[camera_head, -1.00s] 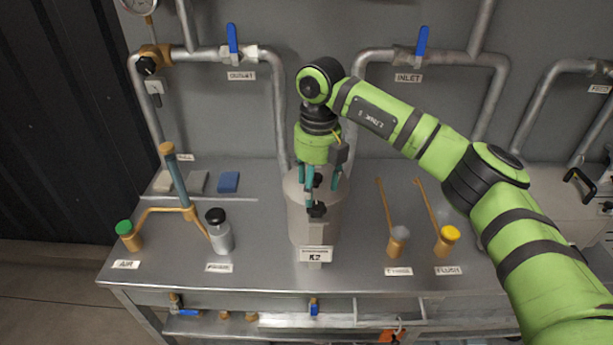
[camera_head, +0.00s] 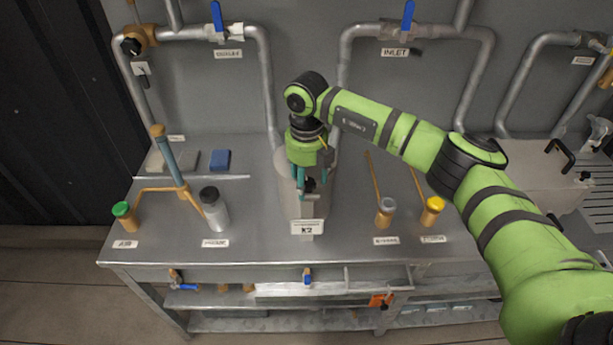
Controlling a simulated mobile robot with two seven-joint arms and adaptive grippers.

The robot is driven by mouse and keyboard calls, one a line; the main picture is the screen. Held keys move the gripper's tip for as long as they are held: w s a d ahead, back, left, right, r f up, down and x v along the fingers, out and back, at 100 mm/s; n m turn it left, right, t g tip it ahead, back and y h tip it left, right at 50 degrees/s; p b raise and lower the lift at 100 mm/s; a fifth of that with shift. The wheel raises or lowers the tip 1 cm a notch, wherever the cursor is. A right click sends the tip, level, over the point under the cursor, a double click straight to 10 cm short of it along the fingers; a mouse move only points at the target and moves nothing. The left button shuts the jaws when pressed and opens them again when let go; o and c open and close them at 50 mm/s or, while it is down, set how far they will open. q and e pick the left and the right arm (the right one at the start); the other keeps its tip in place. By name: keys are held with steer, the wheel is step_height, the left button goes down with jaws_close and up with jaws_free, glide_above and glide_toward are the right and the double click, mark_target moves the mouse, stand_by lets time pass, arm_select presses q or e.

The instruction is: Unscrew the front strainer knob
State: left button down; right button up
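The strainer is a grey cylinder (camera_head: 289,200) with a label plate K2 (camera_head: 307,227), standing at the middle of the metal bench. A small black knob (camera_head: 310,185) shows at its upper front, partly hidden by my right gripper. My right gripper (camera_head: 308,189) points down over the strainer, with its teal fingers at the knob. One finger is to the left of the knob; the other is mostly behind and to the right. Whether the fingers touch the knob cannot be told. The rest of the strainer's top is hidden by the gripper. My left gripper is not in view.
Orange fittings with grey (camera_head: 386,209) and yellow (camera_head: 433,206) caps stand right. Pipes with blue-handled valves (camera_head: 219,22) run along the back wall.

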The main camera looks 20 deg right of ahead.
steer(key=c, duration=1.1)
steer(key=shift+o, duration=0.2)
steer(key=n+b, duration=0.2)
steer(key=b, duration=0.1)
steer(key=shift+f, duration=0.2)
steer(key=n+b, duration=0.3)
steer(key=n, duration=0.1)
steer(key=n+b, duration=0.2)
steer(key=n, duration=0.1)
steer(key=shift+n, duration=0.3)
steer(key=n+b, duration=0.2)
steer(key=n, duration=0.2)
steer(key=shift+r, duration=0.1)
steer(key=n+b, duration=0.1)
steer(key=n, duration=0.8)
steer(key=shift+r+n, duration=0.1)
steer(key=shift+n, duration=0.2)
steer(key=n, duration=0.5)
steer(key=shift+b, duration=0.3)
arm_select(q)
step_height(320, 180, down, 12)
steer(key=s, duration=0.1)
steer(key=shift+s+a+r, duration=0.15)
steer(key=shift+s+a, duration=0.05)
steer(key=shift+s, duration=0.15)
arm_select(e)
steer(key=n, duration=0.5)
steer(key=shift+n, duration=0.4)
